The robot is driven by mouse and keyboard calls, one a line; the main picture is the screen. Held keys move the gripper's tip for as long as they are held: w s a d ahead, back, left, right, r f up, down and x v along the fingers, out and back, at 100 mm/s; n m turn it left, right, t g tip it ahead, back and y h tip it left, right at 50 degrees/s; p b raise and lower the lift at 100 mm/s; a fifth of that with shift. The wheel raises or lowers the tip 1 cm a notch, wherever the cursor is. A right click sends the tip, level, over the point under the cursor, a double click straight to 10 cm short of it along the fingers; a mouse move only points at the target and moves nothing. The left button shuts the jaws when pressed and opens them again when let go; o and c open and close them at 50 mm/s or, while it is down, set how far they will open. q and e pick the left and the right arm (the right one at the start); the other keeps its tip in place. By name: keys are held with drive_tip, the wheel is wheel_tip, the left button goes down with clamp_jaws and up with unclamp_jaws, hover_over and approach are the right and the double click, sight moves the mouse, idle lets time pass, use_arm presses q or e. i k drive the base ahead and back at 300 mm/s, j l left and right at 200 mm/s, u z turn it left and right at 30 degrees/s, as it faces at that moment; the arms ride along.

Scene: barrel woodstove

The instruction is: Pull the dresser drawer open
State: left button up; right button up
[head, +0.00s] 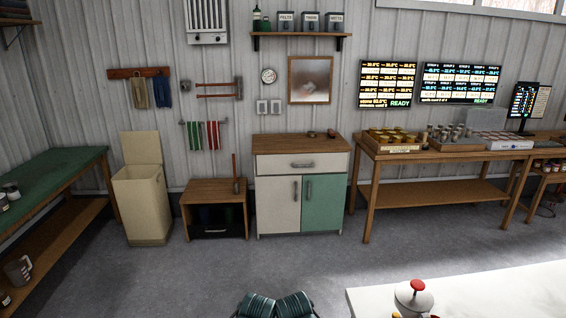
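The dresser (277,204) stands against the far wall, near the middle of the head view. It has a wooden top, a white left door and a green right door. Its wide white drawer (272,165) is above the doors and looks shut, flush with the front. A horizontal metal handle (303,165) is at the drawer's middle. Neither of my grippers can be made out. Two dark teal ribbed shapes show at the bottom edge of the view; I cannot tell what they are.
A low wooden cabinet (203,188) and a cream bin (141,202) with its lid up stand left of the dresser. A wooden workbench (440,153) stands to its right. A white surface (490,292) fills the lower right. Grey floor (290,262) in front of the dresser is clear.

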sight(322, 162)
drive_tip(key=i, duration=1.8)
drive_tip(key=i+z, duration=0.15)
drive_tip(key=i, duration=0.35)
drive_tip(key=i+j+z, duration=0.15)
drive_tip(key=i, duration=0.35)
drive_tip(key=i+j+z, duration=0.15)
drive_tip(key=i, duration=0.3)
drive_tip(key=i+j+z, duration=0.15)
drive_tip(key=i+z, duration=0.15)
drive_tip(key=i+j+z, duration=0.3)
drive_tip(key=i+l, duration=0.05)
drive_tip(key=i, duration=0.05)
